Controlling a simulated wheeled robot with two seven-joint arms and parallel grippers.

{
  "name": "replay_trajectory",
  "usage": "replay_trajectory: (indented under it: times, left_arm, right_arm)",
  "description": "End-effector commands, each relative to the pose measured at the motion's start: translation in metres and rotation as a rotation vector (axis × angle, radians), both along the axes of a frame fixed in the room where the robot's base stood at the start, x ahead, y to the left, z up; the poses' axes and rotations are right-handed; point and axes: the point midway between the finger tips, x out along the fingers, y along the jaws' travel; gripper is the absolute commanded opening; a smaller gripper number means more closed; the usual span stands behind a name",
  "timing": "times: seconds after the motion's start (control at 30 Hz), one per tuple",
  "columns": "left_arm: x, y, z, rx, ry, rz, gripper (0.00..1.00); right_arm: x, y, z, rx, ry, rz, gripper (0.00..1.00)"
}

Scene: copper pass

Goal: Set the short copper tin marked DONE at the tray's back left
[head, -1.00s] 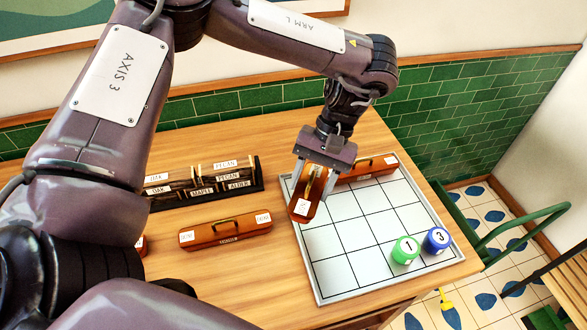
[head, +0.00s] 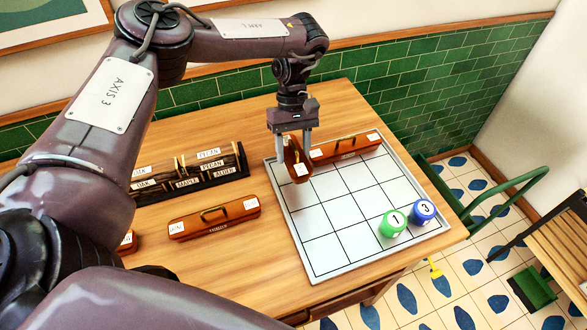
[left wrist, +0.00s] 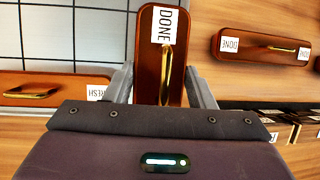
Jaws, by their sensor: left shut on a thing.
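A short copper tin (head: 296,158) with a brass handle is held by my left gripper (head: 292,146) over the back left corner of the tray (head: 325,250). In the left wrist view the tin (left wrist: 146,65) bears a white DONE label, and the left gripper's fingers (left wrist: 162,95) stand on either side with its brass handle between them. Whether it touches the tray is unclear. A longer copper tin (head: 346,146) lies along the tray's back edge, right beside the held tin; its label is partly hidden in the left wrist view (left wrist: 40,92). My right gripper is out of view.
Another long copper tin (head: 213,218), labelled DONE (left wrist: 265,48), lies left of the tray. A dark rack (head: 195,178) with wood-name labels stands behind it. A green cylinder 1 (head: 393,224) and blue cylinder 3 (head: 423,212) stand at the tray's right. The tray's middle is clear.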

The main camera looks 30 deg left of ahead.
Motion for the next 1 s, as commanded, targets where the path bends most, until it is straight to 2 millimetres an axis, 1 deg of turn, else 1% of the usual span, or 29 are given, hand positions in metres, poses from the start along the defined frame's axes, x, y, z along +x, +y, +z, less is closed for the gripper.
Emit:
replay_trajectory:
  times: [0.03, 0.1, 0.27, 0.4, 0.5, 0.6, 0.83, 0.93, 0.97, 1.0]
  left_arm:
    - [-0.001, -0.001, -0.012, -0.002, 0.003, 0.002, 0.01]
    - [0.000, -0.001, -0.022, -0.001, 0.002, 0.001, 0.01]
    - [0.000, -0.001, -0.034, -0.001, -0.001, 0.000, 0.01]
    - [0.000, -0.001, -0.055, -0.001, 0.002, 0.001, 0.01]
    - [0.000, -0.001, -0.067, -0.001, 0.001, 0.000, 0.01]
    - [0.000, -0.001, -0.071, -0.002, 0.000, 0.000, 0.01]
    - [0.000, -0.001, -0.071, -0.001, -0.001, -0.001, 0.01]
    - [0.000, -0.001, -0.074, -0.001, -0.001, -0.001, 0.01]
    - [0.000, -0.001, -0.074, 0.000, -0.001, -0.002, 0.52]
    - [0.000, 0.000, -0.073, 0.000, -0.001, -0.002, 0.57]
  right_arm:
    - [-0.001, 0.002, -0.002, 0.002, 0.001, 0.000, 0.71]
    - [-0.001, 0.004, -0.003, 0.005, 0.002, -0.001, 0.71]
    - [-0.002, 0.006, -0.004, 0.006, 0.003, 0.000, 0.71]
    - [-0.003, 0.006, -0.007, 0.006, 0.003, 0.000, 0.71]
    - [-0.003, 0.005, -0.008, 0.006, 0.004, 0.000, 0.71]
    - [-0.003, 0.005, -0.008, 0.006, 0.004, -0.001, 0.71]
    - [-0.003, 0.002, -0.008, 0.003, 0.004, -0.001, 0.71]
    - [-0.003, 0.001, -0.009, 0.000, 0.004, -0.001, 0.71]
    - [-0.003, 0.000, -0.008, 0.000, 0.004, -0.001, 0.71]
    - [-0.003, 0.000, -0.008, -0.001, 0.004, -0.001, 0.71]
